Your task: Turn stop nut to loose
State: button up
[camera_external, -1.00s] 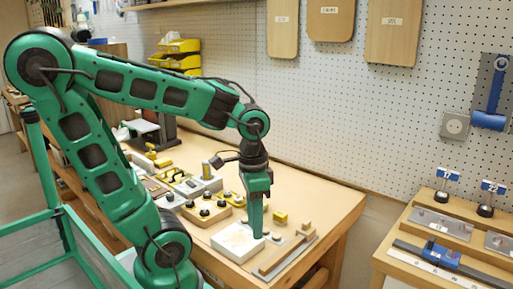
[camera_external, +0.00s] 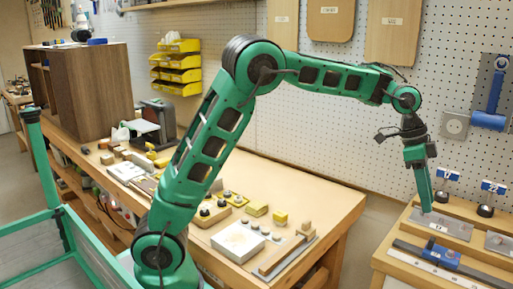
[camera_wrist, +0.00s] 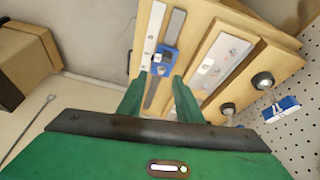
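A blue clamp-like stop (camera_external: 440,254) sits on a dark rail beside a white scale on the right-hand bench. It also shows in the wrist view (camera_wrist: 163,60), just beyond my fingertips, with a small light-coloured part on its face. I cannot make out which part is the stop nut or how it is set. My gripper (camera_external: 426,208) points down above the right bench, near a metal plate (camera_external: 441,224). In the wrist view my gripper (camera_wrist: 157,80) has its two green fingers apart, with nothing between them.
Two black knobs (camera_external: 440,197) (camera_external: 486,210) stand behind the plates, with blue-and-white tags above them. A pegboard wall (camera_external: 455,70) rises behind. The wooden workbench (camera_external: 335,205) on the left carries blocks and knobbed fixtures. A floor gap separates the benches.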

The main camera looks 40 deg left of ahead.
jog(key=w+d+f+m, duration=0.2)
jog(key=d, duration=0.3)
send_near(446, 253)
jog(key=x, duration=0.2)
jog(key=d+x, duration=0.1)
jog(key=x, duration=0.3)
jog(key=shift+s+d, duration=0.1)
jog(key=shift+d, duration=0.25)
grip_shut()
